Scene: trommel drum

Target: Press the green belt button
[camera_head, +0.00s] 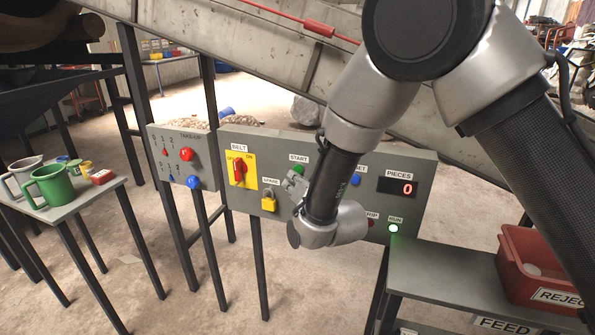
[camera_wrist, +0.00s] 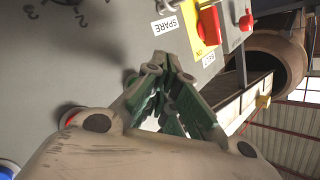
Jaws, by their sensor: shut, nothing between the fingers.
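The green button (camera_head: 298,170) sits under the START label (camera_head: 299,158) on the grey control panel (camera_head: 330,160), partly covered by my gripper in the head view. My gripper (camera_head: 294,184) is shut and empty, in front of the panel just below the green button. Whether it touches the button or panel cannot be told. In the wrist view my fingertips (camera_wrist: 160,62) are close to the panel face.
Left of my gripper are a red BELT switch (camera_head: 238,170) and a yellow padlock (camera_head: 269,201). The RUN lamp (camera_head: 393,228) is lit; the PIECES display (camera_head: 398,187) reads 0. A red reject bin (camera_head: 528,255) stands at right. A small table (camera_head: 75,205) with mugs stands at left.

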